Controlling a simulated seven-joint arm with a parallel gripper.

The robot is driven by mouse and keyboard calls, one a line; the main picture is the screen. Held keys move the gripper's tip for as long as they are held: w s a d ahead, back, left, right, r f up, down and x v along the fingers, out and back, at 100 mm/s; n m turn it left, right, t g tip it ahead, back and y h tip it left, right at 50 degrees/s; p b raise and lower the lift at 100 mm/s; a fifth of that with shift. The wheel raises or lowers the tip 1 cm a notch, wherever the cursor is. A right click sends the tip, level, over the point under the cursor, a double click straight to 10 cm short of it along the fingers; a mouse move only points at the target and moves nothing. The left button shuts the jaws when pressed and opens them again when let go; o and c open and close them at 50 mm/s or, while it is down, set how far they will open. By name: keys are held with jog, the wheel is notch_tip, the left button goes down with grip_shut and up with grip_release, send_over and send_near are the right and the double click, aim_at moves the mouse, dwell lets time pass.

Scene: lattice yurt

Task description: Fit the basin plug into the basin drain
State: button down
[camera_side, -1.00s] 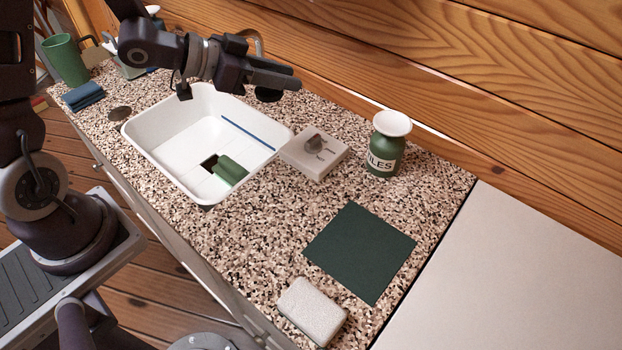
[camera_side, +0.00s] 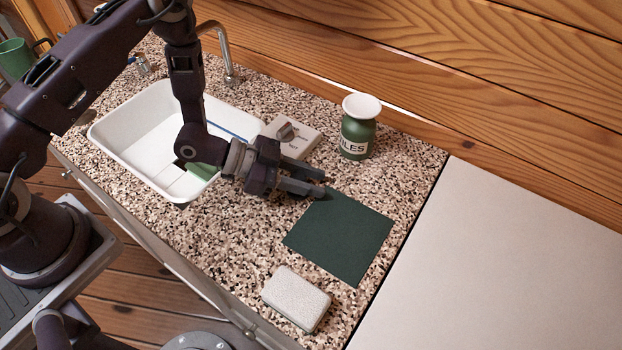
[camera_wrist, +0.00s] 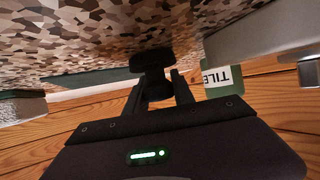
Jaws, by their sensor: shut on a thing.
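My gripper (camera_side: 322,184) is shut on the dark basin plug (camera_wrist: 150,61), which shows between the fingertips in the wrist view as a flat round part with a narrower part behind it. In the side view the gripper is low over the counter, between the white box and the dark green mat, to the right of the basin. The plug is hard to make out there. Whether it touches the counter I cannot tell. The white basin (camera_side: 125,124) is set in the counter at left. My arm hides its drain.
A dark green mat (camera_side: 340,238) lies just in front of the gripper. A green jar (camera_side: 357,137) with a white top stands behind it. A white box (camera_side: 302,146), a pale block (camera_side: 297,297), a tap (camera_side: 230,65) and a green item in the basin (camera_side: 203,169) are also there.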

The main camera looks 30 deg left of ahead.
jog(key=c, duration=1.1)
grip_release()
jog(key=shift+f, duration=0.1)
jog(key=shift+o, duration=0.2)
